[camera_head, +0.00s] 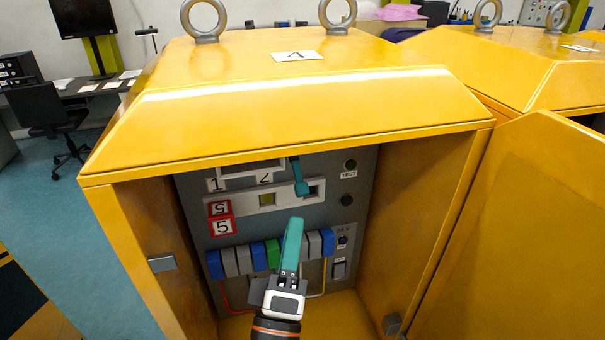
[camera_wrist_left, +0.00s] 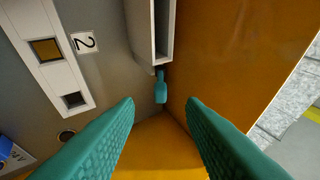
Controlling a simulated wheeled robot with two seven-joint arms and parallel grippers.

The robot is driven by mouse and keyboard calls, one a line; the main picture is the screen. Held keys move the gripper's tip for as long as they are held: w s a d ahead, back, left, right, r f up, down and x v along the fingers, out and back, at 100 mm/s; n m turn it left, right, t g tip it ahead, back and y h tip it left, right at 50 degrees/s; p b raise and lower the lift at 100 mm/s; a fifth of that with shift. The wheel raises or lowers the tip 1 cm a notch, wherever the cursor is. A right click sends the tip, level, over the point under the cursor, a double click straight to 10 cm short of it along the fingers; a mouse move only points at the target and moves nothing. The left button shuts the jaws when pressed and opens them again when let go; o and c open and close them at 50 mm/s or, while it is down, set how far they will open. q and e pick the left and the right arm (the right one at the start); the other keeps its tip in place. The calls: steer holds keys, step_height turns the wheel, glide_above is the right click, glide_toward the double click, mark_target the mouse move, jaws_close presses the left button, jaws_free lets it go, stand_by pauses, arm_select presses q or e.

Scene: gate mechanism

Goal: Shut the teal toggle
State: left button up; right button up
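The teal toggle (camera_head: 299,178) is a short lever on the grey panel (camera_head: 330,215) inside the yellow cabinet. In the head view it slants downward, beside the label "2". In the left wrist view the toggle (camera_wrist_left: 160,88) shows at the end of a pale slotted housing (camera_wrist_left: 154,35). My left gripper (camera_head: 293,222) has teal fingers and reaches into the cabinet, its tips showing just below the toggle in the head view. In the left wrist view the gripper (camera_wrist_left: 161,103) is open, with the toggle beyond the gap between its fingers. No contact shows. My right gripper is not in view.
A row of blue, grey and green breakers (camera_head: 244,258) lies low on the panel, partly behind my gripper. The cabinet side walls (camera_head: 425,210) bound the space closely. The yellow door (camera_head: 530,220) stands open at right. A white strip (camera_head: 240,202) with a yellow square crosses the panel.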

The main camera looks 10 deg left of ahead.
mark_target(302, 184)
arm_select(q)
steer(key=p+x, duration=0.3)
steer(key=x, duration=0.7)
